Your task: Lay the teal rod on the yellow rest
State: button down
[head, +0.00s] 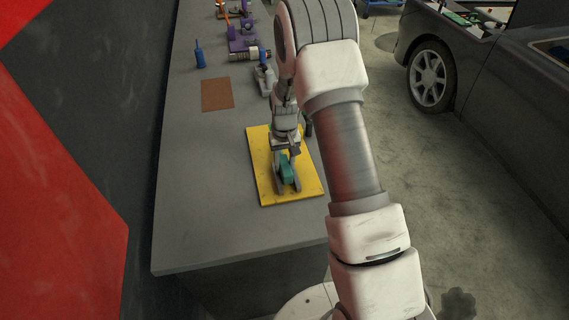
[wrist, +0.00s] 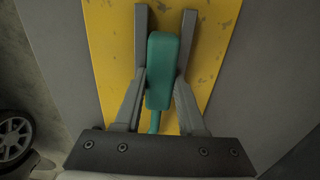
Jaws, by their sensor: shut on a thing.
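The yellow rest (head: 309,185) is a flat, scuffed yellow board lying on the grey bench top, and it also fills the middle of the wrist view (wrist: 215,60). My gripper (head: 286,180) is over the board. The teal rod (wrist: 161,72) is between its two fingers (wrist: 162,70) in the wrist view, with a thick block-like end and a thin part toward the palm. The rod also shows in the head view (head: 287,172). My gripper is shut on the rod. I cannot tell whether the rod touches the board.
A brown mat (head: 217,94) lies farther back on the grey bench (head: 195,180), with a blue upright object (head: 200,57) behind it. Several purple and orange items stand at the far end. The bench's near left part is clear. A dark car (head: 480,90) stands at right.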

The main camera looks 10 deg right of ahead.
aim_at(285, 163)
jog(key=shift+s+f, duration=0.15)
jog(key=shift+f, duration=0.25)
jog(key=c, duration=0.5)
grip_release()
jog(key=shift+s+f, duration=0.1)
jog(key=shift+r+p, duration=0.55)
jog(key=shift+r, duration=0.05)
notch_tip(285, 163, up, 13)
jog(key=b, duration=0.1)
jog(key=s+r+t, duration=0.3)
jog(key=s+r, duration=0.8)
jog(key=r, duration=0.4)
jog(key=s+r+t, duration=0.2)
jog(key=s+r, duration=0.2)
jog(key=s, duration=1.3)
jog(key=shift+t, duration=0.3)
